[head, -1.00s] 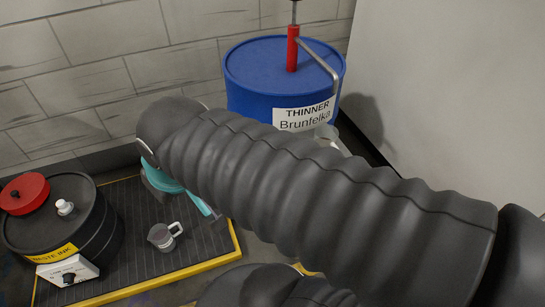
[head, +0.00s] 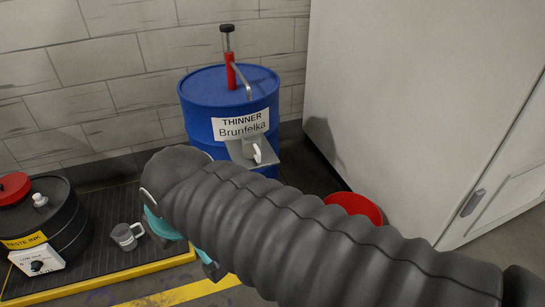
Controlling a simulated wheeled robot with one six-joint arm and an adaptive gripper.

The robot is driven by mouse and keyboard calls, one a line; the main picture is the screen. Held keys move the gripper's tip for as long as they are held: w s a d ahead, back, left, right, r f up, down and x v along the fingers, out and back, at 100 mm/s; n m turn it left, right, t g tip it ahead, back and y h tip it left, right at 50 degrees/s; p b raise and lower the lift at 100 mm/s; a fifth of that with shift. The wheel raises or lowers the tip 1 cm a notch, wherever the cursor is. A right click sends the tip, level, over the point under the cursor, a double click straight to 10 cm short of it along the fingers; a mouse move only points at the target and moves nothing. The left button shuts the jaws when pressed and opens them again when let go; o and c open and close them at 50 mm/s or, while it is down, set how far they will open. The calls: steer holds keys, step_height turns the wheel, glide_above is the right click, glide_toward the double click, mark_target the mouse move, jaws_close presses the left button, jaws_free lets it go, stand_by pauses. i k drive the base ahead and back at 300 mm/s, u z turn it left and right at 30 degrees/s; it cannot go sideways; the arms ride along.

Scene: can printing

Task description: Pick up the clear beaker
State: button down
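A small pale grey, see-through-looking jug with a handle (head: 126,236) stands upright on the black ribbed mat at the lower left. It may be the clear beaker. Another small pale vessel (head: 257,152) sits on a grey ledge at the front of the blue drum; I cannot tell which of the two is the beaker. My arm in its dark ribbed sleeve crosses the lower right. Teal parts at its far end, likely my gripper (head: 207,262), show just right of the jug. The fingers are mostly hidden behind the sleeve.
A blue thinner drum (head: 228,105) with a red pump stands against the wall. A black waste ink drum (head: 45,215) stands on the yellow-edged mat (head: 90,262). A red bucket (head: 354,206) is on the floor beside a white cabinet (head: 420,110).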

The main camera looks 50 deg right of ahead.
mark_target(251, 140)
steer(key=u, duration=1)
steer(key=i, duration=0.9)
steer(key=z, duration=3.25)
steer(key=i, duration=0.5)
steer(key=z, duration=1.6)
steer(key=k, duration=1.05)
steer(key=u, duration=0.9)
